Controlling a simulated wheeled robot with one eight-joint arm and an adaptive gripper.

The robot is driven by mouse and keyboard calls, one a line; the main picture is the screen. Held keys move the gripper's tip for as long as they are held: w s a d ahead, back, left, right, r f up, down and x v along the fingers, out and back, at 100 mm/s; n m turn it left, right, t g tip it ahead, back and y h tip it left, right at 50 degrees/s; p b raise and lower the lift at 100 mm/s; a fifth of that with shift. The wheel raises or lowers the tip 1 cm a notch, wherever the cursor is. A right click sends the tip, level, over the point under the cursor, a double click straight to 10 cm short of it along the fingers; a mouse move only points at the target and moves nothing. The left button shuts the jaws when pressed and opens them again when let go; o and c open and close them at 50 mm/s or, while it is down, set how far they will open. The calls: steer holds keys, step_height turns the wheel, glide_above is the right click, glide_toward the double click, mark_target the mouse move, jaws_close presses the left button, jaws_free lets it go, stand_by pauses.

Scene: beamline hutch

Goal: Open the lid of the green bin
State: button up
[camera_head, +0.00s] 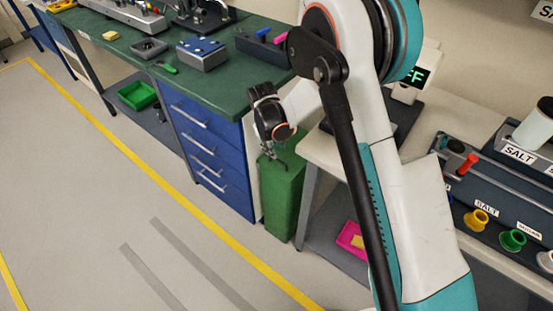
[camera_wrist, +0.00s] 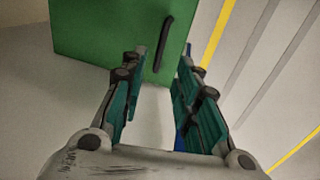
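The green bin (camera_head: 282,198) stands on the floor between the blue drawer cabinet and the pale table. In the wrist view, its green surface (camera_wrist: 100,35) fills the upper left and bears a black bar handle (camera_wrist: 163,45). I cannot tell a lid seam; the lid looks shut. My gripper (camera_head: 278,158) is at the top of the bin and hides part of it. In the wrist view, the gripper (camera_wrist: 160,72) is open, its two fingers apart with nothing between them. The handle lies just beyond the fingertips, apparently not gripped.
The blue drawer cabinet (camera_head: 208,150) is close on the left under the green worktop (camera_head: 120,50). The pale table (camera_head: 320,150) is close on the right, with a pink tray (camera_head: 350,238) below. Open floor with a yellow line (camera_head: 140,162) lies in front.

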mark_target(277, 159)
steer(key=f, duration=0.2)
steer(key=f+b, duration=0.1)
steer(key=f, duration=0.1)
steer(key=w+f+b, duration=0.1)
steer(key=f, duration=0.1)
steer(key=shift+d+f, duration=0.3)
steer(key=shift+d, duration=0.1)
jaws_close()
